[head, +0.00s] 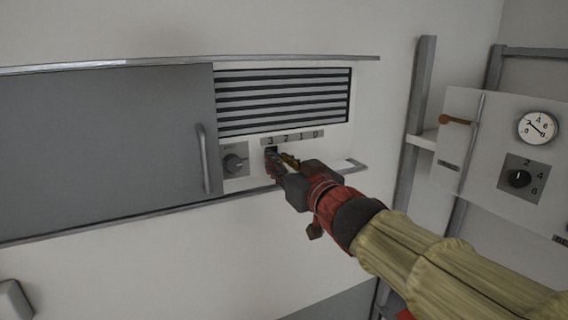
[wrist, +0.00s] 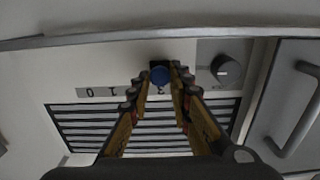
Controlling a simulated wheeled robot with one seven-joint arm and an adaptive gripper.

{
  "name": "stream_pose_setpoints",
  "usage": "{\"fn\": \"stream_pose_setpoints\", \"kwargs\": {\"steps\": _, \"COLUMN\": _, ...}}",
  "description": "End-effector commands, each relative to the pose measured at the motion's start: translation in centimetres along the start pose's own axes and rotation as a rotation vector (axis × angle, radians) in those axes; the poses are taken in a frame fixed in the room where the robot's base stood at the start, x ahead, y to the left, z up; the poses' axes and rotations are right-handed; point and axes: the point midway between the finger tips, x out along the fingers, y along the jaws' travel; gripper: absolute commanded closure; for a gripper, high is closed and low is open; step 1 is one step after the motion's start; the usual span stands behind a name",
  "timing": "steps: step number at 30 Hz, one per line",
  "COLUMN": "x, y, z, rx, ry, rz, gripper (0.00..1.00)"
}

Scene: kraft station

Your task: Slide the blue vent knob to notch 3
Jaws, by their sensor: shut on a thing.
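The blue vent knob (wrist: 160,76) is round and sits between my fingertips in the wrist view. My gripper (wrist: 161,78) is shut on it, one finger on each side. In the head view my gripper (head: 279,160) is at the left end of the slot, below the 3 of the number strip (head: 301,137), and largely hides the knob. The strip reads 3, 2, 1, 0 from left to right there. In the wrist view the strip (wrist: 101,92) appears upside down, with the 0 and 1 clear and my fingers covering much of the rest; the knob lines up with the 3.
A dark rotary dial (head: 235,163) lies just left of my gripper. Further left is a grey door (head: 105,150) with a bar handle (head: 203,158). A slatted vent (head: 283,100) is above the strip. A rail (head: 346,168) runs below, and a gauge panel (head: 460,165) stands at the right.

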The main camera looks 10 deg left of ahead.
Motion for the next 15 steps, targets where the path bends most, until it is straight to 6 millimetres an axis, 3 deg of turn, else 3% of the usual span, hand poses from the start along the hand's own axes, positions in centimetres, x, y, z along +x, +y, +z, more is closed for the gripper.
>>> {"fn": "stream_pose_setpoints", "kwargs": {"steps": 10, "x": 0.00, "y": -0.14, "z": -0.08, "rx": -0.001, "ry": 0.002, "rz": -0.003, "gripper": 0.62}}
{"fn": "stream_pose_setpoints", "kwargs": {"steps": 15, "x": 0.01, "y": -0.10, "z": -0.04, "rx": -0.001, "ry": 0.002, "rz": -0.003, "gripper": 0.62}}
